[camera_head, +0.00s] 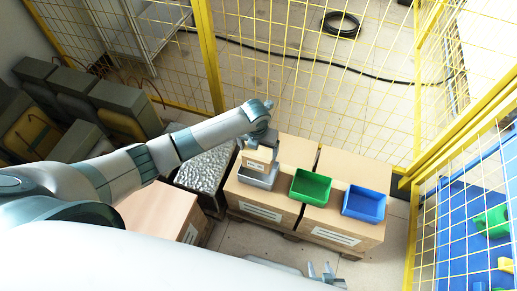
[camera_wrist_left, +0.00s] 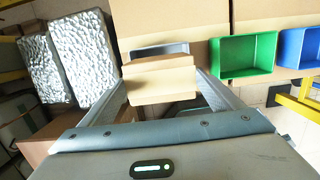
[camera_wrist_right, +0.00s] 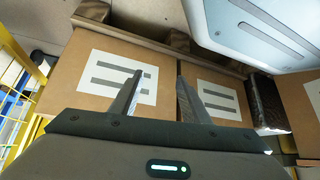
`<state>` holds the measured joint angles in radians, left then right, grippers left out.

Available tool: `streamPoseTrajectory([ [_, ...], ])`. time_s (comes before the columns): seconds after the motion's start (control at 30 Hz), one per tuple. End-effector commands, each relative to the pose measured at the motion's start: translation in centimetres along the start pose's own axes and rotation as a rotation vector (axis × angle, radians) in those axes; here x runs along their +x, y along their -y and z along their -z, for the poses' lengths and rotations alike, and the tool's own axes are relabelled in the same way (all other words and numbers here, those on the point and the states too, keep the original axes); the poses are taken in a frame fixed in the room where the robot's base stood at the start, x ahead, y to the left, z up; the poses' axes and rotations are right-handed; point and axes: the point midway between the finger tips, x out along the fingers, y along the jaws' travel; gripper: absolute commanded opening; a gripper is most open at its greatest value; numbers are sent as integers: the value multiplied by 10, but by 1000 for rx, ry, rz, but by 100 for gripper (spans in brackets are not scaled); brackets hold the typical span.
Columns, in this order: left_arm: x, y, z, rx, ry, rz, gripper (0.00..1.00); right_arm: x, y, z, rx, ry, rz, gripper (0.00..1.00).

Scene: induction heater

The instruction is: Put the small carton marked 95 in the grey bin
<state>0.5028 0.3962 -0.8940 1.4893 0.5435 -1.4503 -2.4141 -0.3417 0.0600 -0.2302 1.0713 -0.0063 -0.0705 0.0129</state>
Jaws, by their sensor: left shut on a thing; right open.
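The small carton (camera_head: 257,161) is brown with a white label and is held just above the grey bin (camera_head: 258,177). The number on its label is too small to read. My left gripper (camera_head: 269,148) is shut on the carton. In the left wrist view the carton (camera_wrist_left: 160,80) sits between the two fingers, and part of the grey bin (camera_wrist_left: 160,51) shows beyond it. I cannot tell whether the carton touches the bin. My right gripper (camera_head: 322,272) is open and empty at the lower edge of the head view. In the right wrist view its fingers (camera_wrist_right: 158,92) are apart.
A green bin (camera_head: 311,186) and a blue bin (camera_head: 364,204) stand right of the grey bin on large cardboard boxes (camera_head: 335,232). A box with a bumpy silver top (camera_head: 207,168) stands to the left. Yellow mesh fencing (camera_head: 300,75) rises behind and to the right.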

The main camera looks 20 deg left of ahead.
Motion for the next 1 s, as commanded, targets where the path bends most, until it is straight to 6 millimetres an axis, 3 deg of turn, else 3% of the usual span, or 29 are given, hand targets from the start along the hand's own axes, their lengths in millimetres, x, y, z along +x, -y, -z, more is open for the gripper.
streamPoseTrajectory([
  [0.23,8,0,1,0,1,1,36,4,7,11,6,-33,7,42],
  [1.0,44,0,5,0,1,0,36,10,-23,-28,18,183,-29,42],
])
